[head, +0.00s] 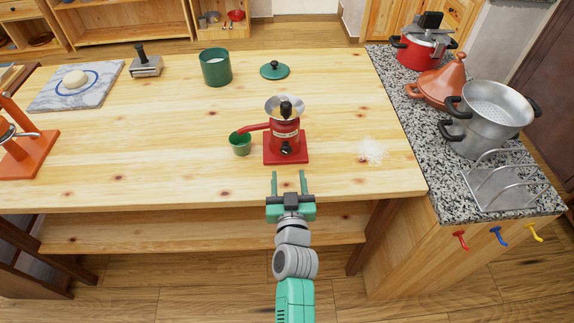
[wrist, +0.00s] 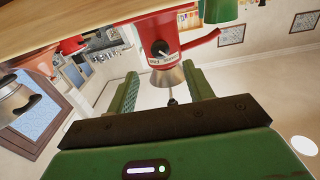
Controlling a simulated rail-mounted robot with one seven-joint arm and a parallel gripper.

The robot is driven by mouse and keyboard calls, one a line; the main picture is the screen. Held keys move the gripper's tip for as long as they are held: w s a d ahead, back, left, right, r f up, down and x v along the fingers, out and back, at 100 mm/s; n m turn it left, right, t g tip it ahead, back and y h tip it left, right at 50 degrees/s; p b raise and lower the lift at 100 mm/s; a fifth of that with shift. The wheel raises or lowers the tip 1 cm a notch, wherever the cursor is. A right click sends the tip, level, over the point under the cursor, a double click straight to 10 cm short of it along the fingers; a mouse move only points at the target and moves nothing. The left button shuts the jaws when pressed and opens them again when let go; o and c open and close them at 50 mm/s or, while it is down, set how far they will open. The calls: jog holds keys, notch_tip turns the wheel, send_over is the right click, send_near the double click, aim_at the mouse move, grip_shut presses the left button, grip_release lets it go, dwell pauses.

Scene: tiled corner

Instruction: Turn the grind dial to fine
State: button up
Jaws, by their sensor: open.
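The red grinder (head: 285,132) stands upright on its red base plate on the wooden table, with a metal hopper and a black knob on top. Its dark grind dial (head: 286,149) is on the front, facing my arm; it also shows in the wrist view (wrist: 160,49), where the grinder appears upside down. Any dial markings are too small to read. My gripper (head: 288,174) is open and empty at the table's front edge, just in front of the grinder and apart from it. In the wrist view the grinder lies beyond the space between the fingers (wrist: 162,74).
A green cup (head: 240,146) sits under the grinder's spout at left. White grains (head: 372,150) lie to the right. A green canister (head: 215,68) and its lid (head: 274,71) stand behind. The granite counter (head: 425,150) at right holds pots and a rack.

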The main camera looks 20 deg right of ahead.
aim_at(287, 152)
jog(key=b+x, duration=0.4)
jog(key=x, duration=0.3)
jog(key=shift+f, duration=0.1)
jog(key=shift+w+d, duration=0.1)
jog(key=shift+w, duration=0.25)
jog(key=c, duration=1)
